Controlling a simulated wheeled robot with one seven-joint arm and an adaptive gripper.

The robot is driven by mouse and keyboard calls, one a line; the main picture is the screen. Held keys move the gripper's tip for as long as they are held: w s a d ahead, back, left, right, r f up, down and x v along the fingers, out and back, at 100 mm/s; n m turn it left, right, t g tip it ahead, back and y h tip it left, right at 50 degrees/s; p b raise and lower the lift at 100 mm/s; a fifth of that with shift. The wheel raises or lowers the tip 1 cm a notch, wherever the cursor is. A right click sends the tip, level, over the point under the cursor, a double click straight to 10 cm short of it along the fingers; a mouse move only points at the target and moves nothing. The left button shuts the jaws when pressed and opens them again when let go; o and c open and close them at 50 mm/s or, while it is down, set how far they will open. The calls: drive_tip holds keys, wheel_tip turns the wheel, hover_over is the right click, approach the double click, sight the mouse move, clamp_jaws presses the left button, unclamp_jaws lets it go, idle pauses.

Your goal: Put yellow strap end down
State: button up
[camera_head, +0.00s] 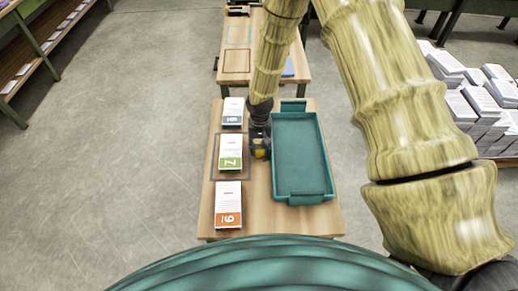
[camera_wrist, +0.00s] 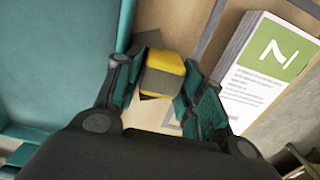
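The yellow strap end (camera_wrist: 165,72) is a small yellow block with dark grey parts. In the wrist view it sits between the two fingers of my gripper (camera_wrist: 160,88), which appear to touch it on both sides. In the head view my gripper (camera_head: 259,136) is over the wooden table, between the white stacks and the teal tray, with the yellow strap end (camera_head: 261,151) at its tip. I cannot tell whether the strap end touches the tabletop. The rest of the strap is not clearly visible.
The teal tray (camera_head: 300,152) looks empty and lies close on the right; its edge (camera_wrist: 124,25) shows in the wrist view. A green-labelled stack (camera_head: 230,152) is close on the left, between an orange-labelled stack (camera_head: 228,204) and a grey-labelled one (camera_head: 233,111). More paper stacks (camera_head: 480,108) stand at right.

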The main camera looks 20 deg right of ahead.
drive_tip(key=shift+f, duration=0.4)
drive_tip(key=shift+c, duration=0.4)
drive_tip(key=c, duration=0.7)
drive_tip(key=shift+r, duration=0.1)
